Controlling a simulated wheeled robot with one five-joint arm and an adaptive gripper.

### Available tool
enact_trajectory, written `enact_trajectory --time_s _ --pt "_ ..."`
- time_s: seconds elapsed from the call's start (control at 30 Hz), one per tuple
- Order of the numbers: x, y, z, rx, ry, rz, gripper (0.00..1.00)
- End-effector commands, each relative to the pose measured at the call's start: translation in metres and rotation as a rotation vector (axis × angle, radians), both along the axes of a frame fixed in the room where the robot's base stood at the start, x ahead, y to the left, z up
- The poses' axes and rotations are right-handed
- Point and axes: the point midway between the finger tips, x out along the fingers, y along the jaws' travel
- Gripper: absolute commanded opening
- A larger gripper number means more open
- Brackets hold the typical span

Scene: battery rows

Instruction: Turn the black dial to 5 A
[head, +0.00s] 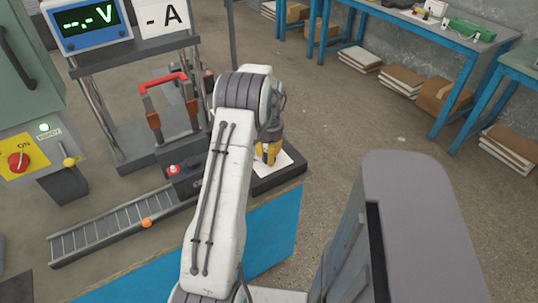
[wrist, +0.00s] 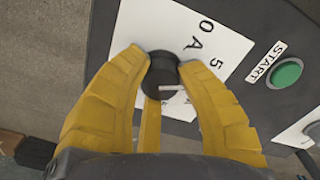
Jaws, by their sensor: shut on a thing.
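The black dial (wrist: 158,82) stands on a white label plate (wrist: 150,22) in the wrist view. The plate carries "0 A" and a "5" whose following letter is partly covered by a finger. A short white pointer mark on the dial points right, toward the right finger. My gripper (wrist: 162,66) has its yellow fingers shut on the dial, one on each side. In the head view my gripper (head: 267,152) reaches down to the white plate (head: 287,166) on a dark box, and the dial is hidden there.
A green START button (wrist: 285,73) sits right of the plate. A test stand has a red-handled clamp (head: 163,82), a voltage display (head: 88,22) reading "--.- V" and a sign reading "- A" (head: 163,16). A roller track (head: 120,222) and a blue mat (head: 270,235) lie nearby.

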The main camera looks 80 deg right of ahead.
Motion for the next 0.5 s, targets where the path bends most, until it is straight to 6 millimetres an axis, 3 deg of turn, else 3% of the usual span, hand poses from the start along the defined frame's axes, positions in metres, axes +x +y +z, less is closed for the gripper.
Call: enact_trajectory --time_s 0.5 --pt "0.0002 0.0026 -0.0032 0.01 0.0 -0.064 0.02"
